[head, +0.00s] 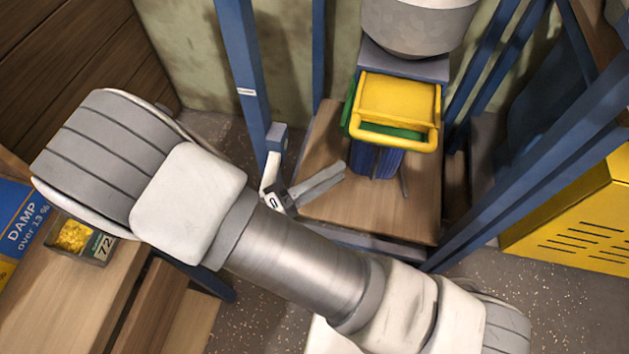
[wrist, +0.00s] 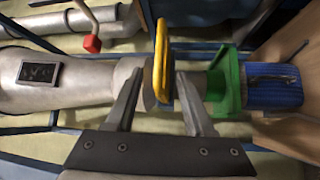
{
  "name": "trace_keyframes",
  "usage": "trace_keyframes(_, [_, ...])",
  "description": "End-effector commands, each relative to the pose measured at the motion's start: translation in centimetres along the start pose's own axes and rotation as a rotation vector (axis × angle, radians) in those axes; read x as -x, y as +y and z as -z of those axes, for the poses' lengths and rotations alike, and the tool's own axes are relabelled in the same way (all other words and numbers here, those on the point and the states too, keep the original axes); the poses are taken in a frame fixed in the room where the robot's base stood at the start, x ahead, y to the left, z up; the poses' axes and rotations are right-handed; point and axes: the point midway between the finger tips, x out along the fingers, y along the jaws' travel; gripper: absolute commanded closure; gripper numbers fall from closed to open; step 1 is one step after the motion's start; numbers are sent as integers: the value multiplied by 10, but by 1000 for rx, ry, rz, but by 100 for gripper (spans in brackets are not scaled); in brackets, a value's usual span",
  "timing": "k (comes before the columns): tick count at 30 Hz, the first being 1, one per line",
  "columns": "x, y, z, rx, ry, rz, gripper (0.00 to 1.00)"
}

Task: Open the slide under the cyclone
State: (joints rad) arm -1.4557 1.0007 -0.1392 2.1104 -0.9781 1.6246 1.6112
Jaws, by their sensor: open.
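The grey cyclone (head: 420,25) is at the top of the head view, with the yellow slide (head: 395,95) and its bar handle (head: 392,138) below it. A green frame (head: 349,108) shows beside and under the slide, also in the wrist view (wrist: 230,85). My gripper (head: 335,178) is open and empty, to the lower left of the slide, apart from it in the head view. In the wrist view, the yellow handle (wrist: 160,60) appears edge-on between my open fingers (wrist: 157,82). I cannot tell how far beyond the fingertips it is.
A blue pleated sleeve (head: 375,162) hangs under the slide above a wooden board (head: 420,215). Blue posts (head: 242,80) stand on both sides. A yellow vented cabinet (head: 585,225) is at right. A red-tipped lever (wrist: 91,43) shows in the wrist view.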

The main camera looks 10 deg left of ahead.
Motion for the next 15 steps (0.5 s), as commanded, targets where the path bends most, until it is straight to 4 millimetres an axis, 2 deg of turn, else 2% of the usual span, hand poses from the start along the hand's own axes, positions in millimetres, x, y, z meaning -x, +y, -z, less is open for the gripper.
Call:
trace_keyframes(3, [19, 0, 1, -1, 2, 1, 47])
trace_keyframes(6, [29, 0, 0, 0, 1, 1, 47])
trace_keyframes(15, [34, 0, 0, 1, 0, 0, 47])
